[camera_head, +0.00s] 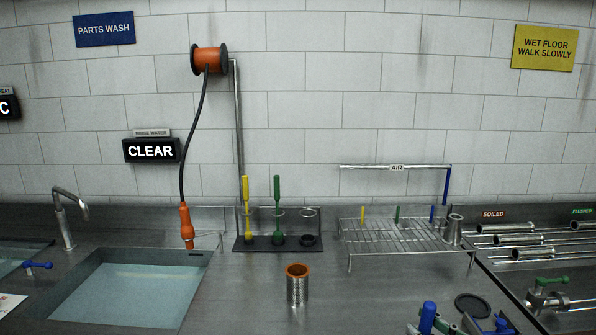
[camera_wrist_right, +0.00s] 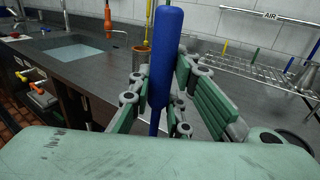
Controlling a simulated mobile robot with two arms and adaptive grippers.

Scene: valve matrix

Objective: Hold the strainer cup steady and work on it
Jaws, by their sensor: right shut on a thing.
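The strainer cup (camera_head: 297,291) is a perforated metal cylinder with an orange rim. It stands upright on the steel counter, and no gripper touches it. In the right wrist view it shows partly behind the gripper (camera_wrist_right: 141,56). My right gripper (camera_head: 446,327), at the bottom right of the head view, is shut on a blue-handled tool (camera_wrist_right: 167,55). The tool's handle points up between the green fingers, and its lower end is hidden. The tool's blue handle also shows in the head view (camera_head: 428,317). My left gripper is not in view.
A tool rack (camera_head: 262,243) holds a yellow-handled tool (camera_head: 245,205) and a green-handled tool (camera_head: 277,205). A water basin (camera_head: 85,262) is at left. A wire rack (camera_head: 395,240) and a dark disc (camera_head: 472,305) are at right. Counter around the cup is clear.

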